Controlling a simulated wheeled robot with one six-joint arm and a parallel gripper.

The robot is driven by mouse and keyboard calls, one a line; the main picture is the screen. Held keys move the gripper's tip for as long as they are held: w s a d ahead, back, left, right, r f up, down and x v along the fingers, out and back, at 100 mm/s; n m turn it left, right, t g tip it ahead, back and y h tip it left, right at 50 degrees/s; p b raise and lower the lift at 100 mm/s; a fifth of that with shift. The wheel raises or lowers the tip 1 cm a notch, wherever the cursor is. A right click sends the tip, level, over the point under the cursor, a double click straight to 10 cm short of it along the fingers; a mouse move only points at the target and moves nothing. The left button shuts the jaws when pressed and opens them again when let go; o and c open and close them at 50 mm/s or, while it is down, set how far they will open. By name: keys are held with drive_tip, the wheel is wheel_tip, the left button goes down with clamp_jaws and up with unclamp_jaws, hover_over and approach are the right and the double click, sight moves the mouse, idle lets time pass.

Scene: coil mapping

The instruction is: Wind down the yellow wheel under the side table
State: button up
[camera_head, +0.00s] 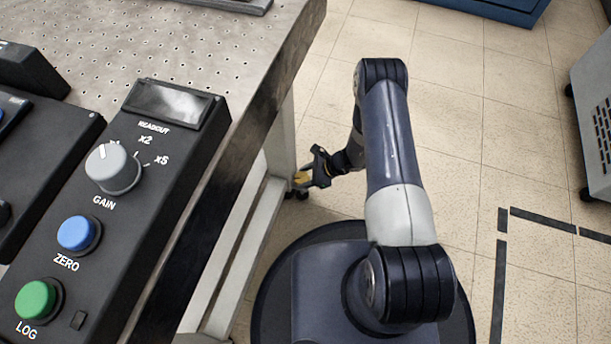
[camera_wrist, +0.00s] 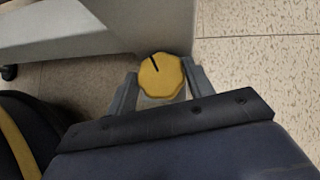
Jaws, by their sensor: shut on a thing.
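The yellow wheel (camera_wrist: 161,77) is a faceted knob with a dark line on its face, low by the table's leg. In the wrist view the line points up and a little to the left. My gripper (camera_wrist: 160,88) is shut on the wheel, one finger on each side. In the head view my gripper (camera_head: 310,180) reaches in from the right at the foot of the side table's leg (camera_head: 281,140). Only a small part of the yellow wheel (camera_head: 300,178) shows there.
The perforated tabletop (camera_head: 190,45) overhangs on the left. A black control box (camera_head: 150,185) with a grey GAIN knob, a blue button and a green button lies on it. A grey cabinet (camera_head: 592,120) stands at the right. The tiled floor between is clear, with dark tape marks (camera_head: 545,220).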

drive_tip(key=shift+s+a+m+t+h+b, duration=0.1)
drive_tip(key=shift+s+m+t+h+b, duration=0.15)
drive_tip(key=shift+m+t, duration=0.5)
drive_tip(key=shift+m+t+h+b, duration=0.15)
drive_tip(key=shift+m+t+b, duration=0.15)
drive_tip(key=shift+m+t, duration=0.4)
drive_tip(key=shift+m+t+h+b, duration=0.5)
drive_tip(key=shift+m+t, duration=0.25)
drive_tip(key=shift+m, duration=0.8)
drive_tip(key=o, duration=1)
drive_tip(key=shift+c, duration=0.2)
drive_tip(key=p+v, duration=0.4)
drive_tip(key=v, duration=0.7)
drive_tip(key=shift+a, duration=0.15)
drive_tip(key=shift+f, duration=0.1)
